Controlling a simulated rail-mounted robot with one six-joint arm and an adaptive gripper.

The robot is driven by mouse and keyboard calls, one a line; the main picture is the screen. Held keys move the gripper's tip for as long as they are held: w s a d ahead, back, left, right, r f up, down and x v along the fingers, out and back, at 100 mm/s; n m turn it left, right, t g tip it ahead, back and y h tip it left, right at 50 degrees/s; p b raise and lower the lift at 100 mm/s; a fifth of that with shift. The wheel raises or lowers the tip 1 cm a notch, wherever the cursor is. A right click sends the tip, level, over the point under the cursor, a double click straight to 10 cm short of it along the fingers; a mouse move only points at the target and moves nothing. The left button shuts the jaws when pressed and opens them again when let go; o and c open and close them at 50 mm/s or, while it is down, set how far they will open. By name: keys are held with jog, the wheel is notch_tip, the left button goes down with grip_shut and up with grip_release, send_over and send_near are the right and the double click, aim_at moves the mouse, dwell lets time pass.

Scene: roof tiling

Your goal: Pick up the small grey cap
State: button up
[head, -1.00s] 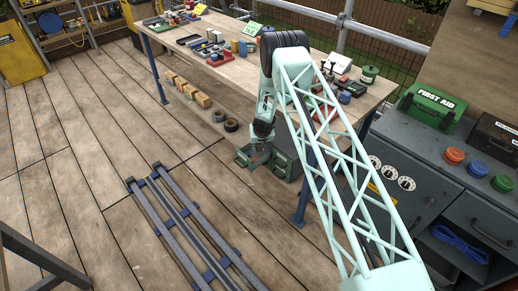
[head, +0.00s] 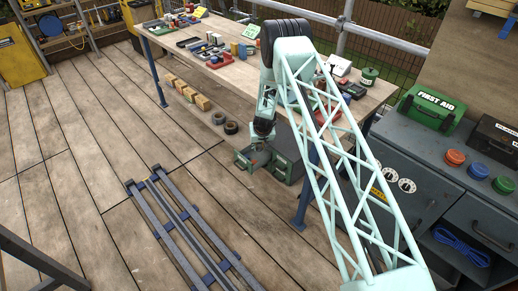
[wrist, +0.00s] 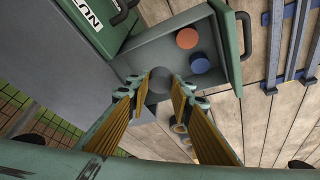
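The small grey cap (wrist: 160,79) is a dark round disc between my fingertips in the wrist view. In the head view my gripper (head: 259,146) points down over the open green-grey drawer (head: 243,161). The cap is too small to make out there.
An orange cap (wrist: 186,38) and a blue cap (wrist: 199,63) lie in the drawer, whose walls stand close around my gripper. The green cabinet (head: 285,164) is beside it under the wooden workbench (head: 232,73). Blue-grey rails (head: 190,230) lie on the floor.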

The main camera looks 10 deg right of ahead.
jog(key=shift+s+f+b, duration=0.15)
jog(key=shift+s+b, duration=0.5)
jog(key=shift+b, duration=0.65)
jog(key=s+p, duration=0.1)
jog(key=s, duration=1.4)
jog(key=shift+s+a, duration=0.2)
jog(key=shift+a, duration=0.15)
jog(key=shift+r, duration=0.25)
